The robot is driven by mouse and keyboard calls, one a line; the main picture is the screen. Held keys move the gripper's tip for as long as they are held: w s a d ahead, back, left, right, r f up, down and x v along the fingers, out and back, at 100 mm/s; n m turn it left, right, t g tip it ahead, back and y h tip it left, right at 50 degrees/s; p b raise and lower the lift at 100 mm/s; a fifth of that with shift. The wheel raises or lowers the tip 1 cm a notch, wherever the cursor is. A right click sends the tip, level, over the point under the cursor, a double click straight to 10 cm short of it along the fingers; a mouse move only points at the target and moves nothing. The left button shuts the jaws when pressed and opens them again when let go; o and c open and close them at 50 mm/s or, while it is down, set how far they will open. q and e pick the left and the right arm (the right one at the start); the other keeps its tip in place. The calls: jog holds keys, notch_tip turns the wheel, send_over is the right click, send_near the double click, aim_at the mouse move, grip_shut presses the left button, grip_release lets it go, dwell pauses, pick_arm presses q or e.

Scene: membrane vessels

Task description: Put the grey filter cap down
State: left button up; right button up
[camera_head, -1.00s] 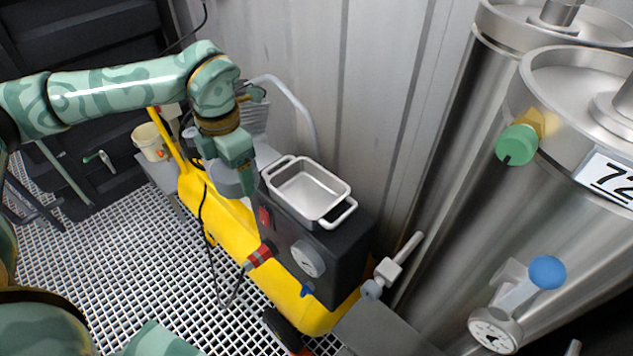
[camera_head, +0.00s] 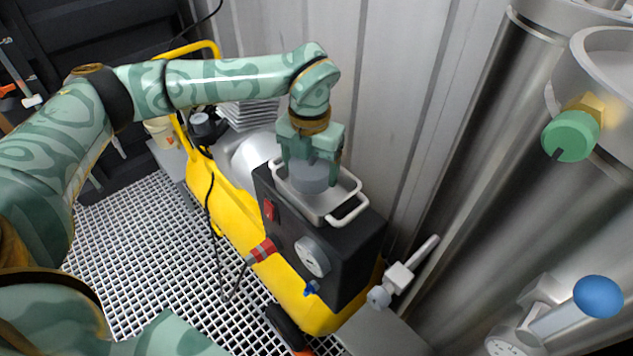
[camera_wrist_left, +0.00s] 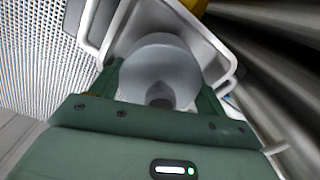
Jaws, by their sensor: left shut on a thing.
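My left gripper (camera_head: 310,165) is shut on the grey filter cap (camera_head: 308,177), a round smooth grey piece held between its fingers. The cap is over or inside the white metal tray (camera_head: 348,208), which has a loop handle at each end. The tray sits on top of the black box of the yellow machine. In the left wrist view the cap (camera_wrist_left: 160,68) lies between the green fingers, with the tray walls (camera_wrist_left: 208,32) around it. I cannot tell whether the cap touches the tray floor. My right gripper is not in view.
The yellow machine (camera_head: 235,215) carries the black box (camera_head: 350,262) with a gauge (camera_head: 312,257) and red fitting (camera_head: 262,250). Large steel vessels (camera_head: 510,130) stand at the right, with a green knob (camera_head: 571,137) and blue knob (camera_head: 598,296). A ribbed wall (camera_head: 385,90) is behind the tray.

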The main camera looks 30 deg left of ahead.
pick_arm(q)
jog(key=shift+d+f, duration=0.2)
jog(key=shift+f, duration=0.05)
jog(key=f, duration=0.1)
jog(key=f+b, duration=0.1)
jog(key=f, duration=0.1)
jog(key=shift+w+d+f+b, duration=0.2)
jog(key=shift+d+f+b, duration=0.05)
jog(key=shift+f+b, duration=0.15)
jog(key=shift+r, duration=0.1)
jog(key=o, duration=1)
notch_tip(320, 180, up, 12)
jog(key=p, duration=0.3)
jog(key=shift+p, duration=0.35)
